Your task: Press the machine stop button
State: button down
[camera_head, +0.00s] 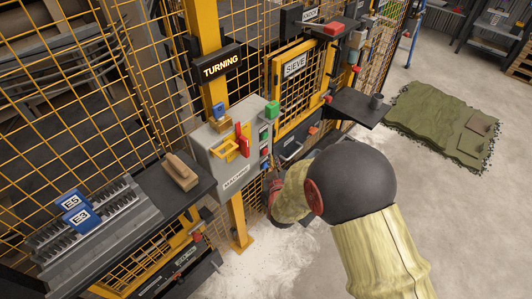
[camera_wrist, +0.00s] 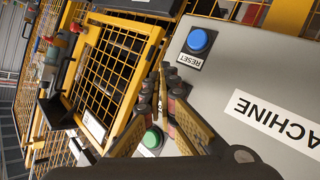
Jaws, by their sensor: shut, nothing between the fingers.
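The grey control box (camera_head: 222,150), labelled MACHINE, hangs on the yellow post. A column of small buttons runs down its right side, with a small red one (camera_head: 265,152) in the middle; I cannot read its label. In the wrist view the box face (camera_wrist: 250,75) shows a blue RESET button (camera_wrist: 199,41) and a green button (camera_wrist: 152,138). My gripper (camera_wrist: 164,72) is shut and empty in front of this face, its fingers covering the stretch between those two buttons. Contact cannot be told. In the head view my arm largely hides the gripper.
A red handle (camera_head: 243,139) and yellow bracket stick out from the box front. A dark shelf with a wooden-handled brush (camera_head: 180,171) is at left. The SIEVE gate (camera_head: 298,90) and a dark shelf (camera_head: 358,106) stand right of the box.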

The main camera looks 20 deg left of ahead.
jog(key=shift+s+d, duration=0.3)
jog(key=shift+d, duration=0.45)
jog(key=shift+s+d, duration=0.35)
jog(key=shift+d, duration=0.45)
jog(key=shift+s+d, duration=0.3)
jog(key=shift+d, duration=0.45)
